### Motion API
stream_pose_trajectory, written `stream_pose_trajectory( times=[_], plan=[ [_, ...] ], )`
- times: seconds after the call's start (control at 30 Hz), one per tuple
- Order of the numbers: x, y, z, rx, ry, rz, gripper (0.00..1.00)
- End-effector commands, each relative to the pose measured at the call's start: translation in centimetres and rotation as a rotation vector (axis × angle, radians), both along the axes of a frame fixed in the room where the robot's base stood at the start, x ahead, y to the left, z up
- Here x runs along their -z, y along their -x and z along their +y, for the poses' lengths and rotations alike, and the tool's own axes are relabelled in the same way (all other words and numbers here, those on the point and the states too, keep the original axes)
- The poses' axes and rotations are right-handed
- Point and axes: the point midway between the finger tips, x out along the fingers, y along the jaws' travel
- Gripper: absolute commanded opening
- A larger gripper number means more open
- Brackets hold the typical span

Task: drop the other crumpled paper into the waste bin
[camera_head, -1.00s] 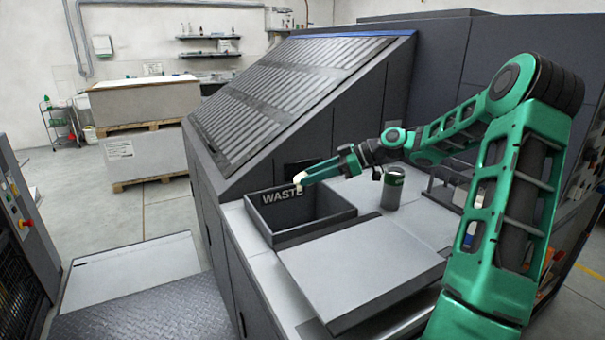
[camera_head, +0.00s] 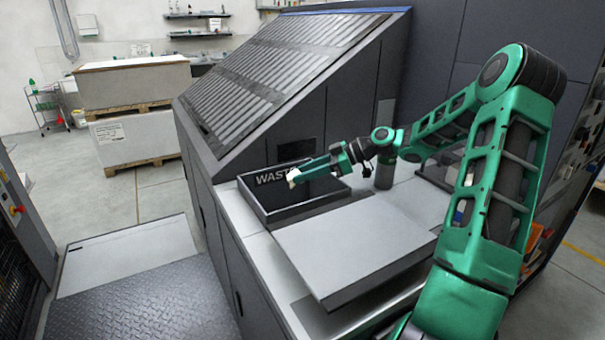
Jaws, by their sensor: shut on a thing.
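The waste bin (camera_head: 268,217) is a dark open box on the counter, with white "WASTE" lettering on its back inner wall. My gripper (camera_head: 295,177) is over the bin's opening, near the lettered wall. It is shut on a small whitish crumpled paper (camera_head: 292,178), which shows at the fingertips. The paper covers part of the lettering. The bin's floor is dark, and I cannot tell what lies in it.
A grey flat panel (camera_head: 355,245) lies in front of the bin. A dark can (camera_head: 384,176) stands right of the bin, partly behind my arm. The sloped ribbed machine cover (camera_head: 270,85) rises behind. A metal tread floor (camera_head: 150,300) is at lower left.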

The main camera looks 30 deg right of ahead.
Motion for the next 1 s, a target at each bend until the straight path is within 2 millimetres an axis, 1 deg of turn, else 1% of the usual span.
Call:
stream_pose_trajectory(
  times=[0.03,0.07,0.1,0.13,0.4,0.53,0.67,0.8,1.0],
  plan=[
    [0.0,0.0,0.0,0.000,0.000,0.000,0.36],
    [0.0,0.0,0.0,0.000,0.000,0.000,0.43],
    [0.0,0.0,0.0,0.000,0.000,0.000,0.53],
    [0.0,0.0,0.0,0.000,0.000,0.000,0.55],
    [0.0,0.0,0.0,0.000,0.000,0.000,0.55],
    [-0.4,0.4,-0.7,0.001,0.000,0.000,0.55],
    [-1.2,1.3,-2.1,0.002,0.003,-0.002,0.55],
    [-2.3,2.6,-4.2,0.004,0.003,0.000,0.55],
    [-3.7,4.3,-6.7,0.002,0.001,0.001,0.55]
  ],
)
